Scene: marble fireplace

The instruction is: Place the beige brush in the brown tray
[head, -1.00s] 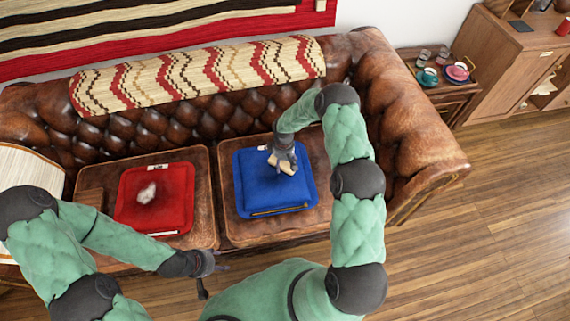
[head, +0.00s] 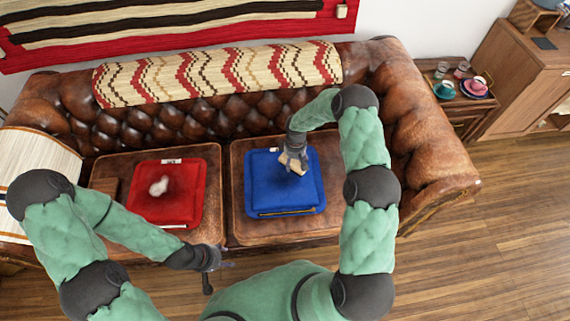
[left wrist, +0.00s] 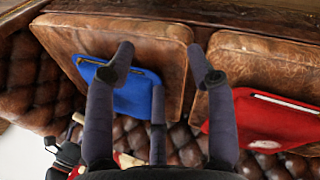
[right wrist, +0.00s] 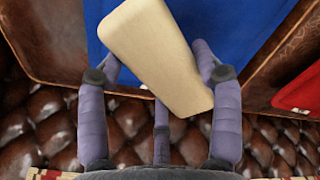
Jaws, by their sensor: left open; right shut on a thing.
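The beige brush (right wrist: 158,55) is a pale block with rounded edges, held between the fingers of my right gripper (right wrist: 155,75). In the head view the brush (head: 291,163) is over the blue cushion (head: 270,196); I cannot tell whether it touches. My left gripper (head: 222,264) is open and empty in front of the sofa, near the seat gap; its spread fingers also show in the left wrist view (left wrist: 160,65). A brown, flat, wooden-looking piece (head: 103,186) lies left of the red cushion, perhaps the brown tray; its inside is not clear.
The red cushion (head: 185,205) bears a small white fluffy thing (head: 159,186). The leather sofa back (head: 220,125) rises behind, with a patterned roll (head: 215,72) on top. A side table with cups (head: 445,90) stands at right. Floor (head: 500,230) is clear there.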

